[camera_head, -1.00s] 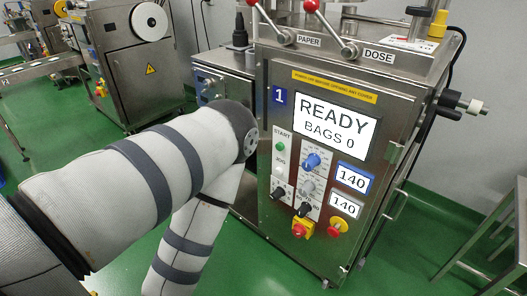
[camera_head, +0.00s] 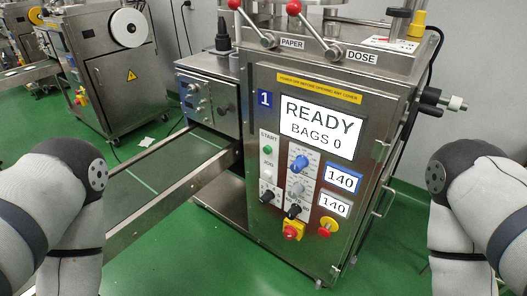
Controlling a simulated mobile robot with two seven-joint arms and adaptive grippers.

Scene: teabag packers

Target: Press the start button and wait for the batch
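The green start button (camera_head: 268,149) sits under the START label on the left of the front panel of packer 1 (camera_head: 245,215). The display (camera_head: 318,131) above the controls reads READY, BAGS 0. Nothing covers the button. Both my arms show at the lower left and lower right edges, bent at the elbow and apart from the machine. Neither gripper is in view.
A metal-railed conveyor (camera_head: 170,192) runs out to the left. A second packer (camera_head: 118,85) stands behind left. Green floor is open in front.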

